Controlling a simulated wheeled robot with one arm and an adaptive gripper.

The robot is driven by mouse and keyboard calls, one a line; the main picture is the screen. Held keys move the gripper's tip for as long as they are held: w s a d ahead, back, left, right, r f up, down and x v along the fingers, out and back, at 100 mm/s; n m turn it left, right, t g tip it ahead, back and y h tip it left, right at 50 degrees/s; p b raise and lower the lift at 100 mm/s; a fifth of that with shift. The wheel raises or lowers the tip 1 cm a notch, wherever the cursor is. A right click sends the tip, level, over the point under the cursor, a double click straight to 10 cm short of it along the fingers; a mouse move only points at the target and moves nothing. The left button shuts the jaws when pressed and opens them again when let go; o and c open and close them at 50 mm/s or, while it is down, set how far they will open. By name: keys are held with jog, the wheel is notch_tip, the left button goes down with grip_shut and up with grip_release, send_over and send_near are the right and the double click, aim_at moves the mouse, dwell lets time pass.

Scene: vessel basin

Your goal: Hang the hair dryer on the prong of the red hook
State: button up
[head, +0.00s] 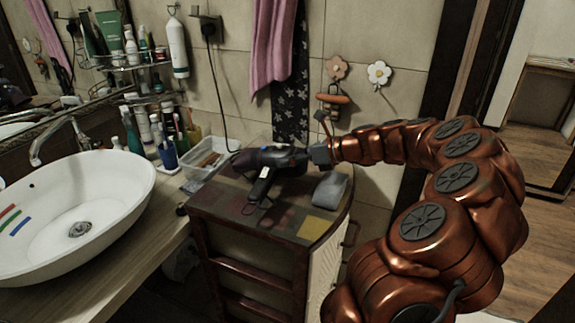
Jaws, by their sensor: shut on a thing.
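The dark hair dryer (248,160), with a black handle, is at the top of the small cabinet; I cannot tell whether it touches the surface. My gripper (302,157) reaches in from the right and is shut on the dryer's right part. The fingertips are small and dark against it. On the tiled wall above and to the right is a reddish-brown flower-shaped hook (336,66), the only reddish hook I can make out. An orange-brown item (333,99) is just below it. The hook's prong is too small to tell.
The cabinet (240,238) also bears a grey rounded object (330,190). A white flower hook (379,73) is right of the reddish one. A dark cord hangs by the wall.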

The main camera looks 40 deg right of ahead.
jog(key=shift+w+d, duration=0.15)
jog(key=shift+w, duration=0.6)
jog(key=shift+s+f+p, duration=0.15)
jog(key=shift+f+p, duration=0.85)
jog(key=shift+f, duration=0.55)
jog(key=shift+f, duration=0.15)
jog(key=o, duration=1.4)
jog(key=shift+o, duration=0.2)
jog(key=shift+f+b, duration=0.25)
jog(key=shift+b, duration=0.6)
jog(key=b+v, duration=0.1)
jog(key=v, duration=0.5)
jog(key=shift+s+d+r, duration=0.15)
jog(key=shift+s+d, duration=0.05)
jog(key=shift+d, duration=0.1)
jog(key=shift+s+d+r, duration=0.2)
jog(key=shift+s+d, duration=0.05)
jog(key=shift+s, duration=0.25)
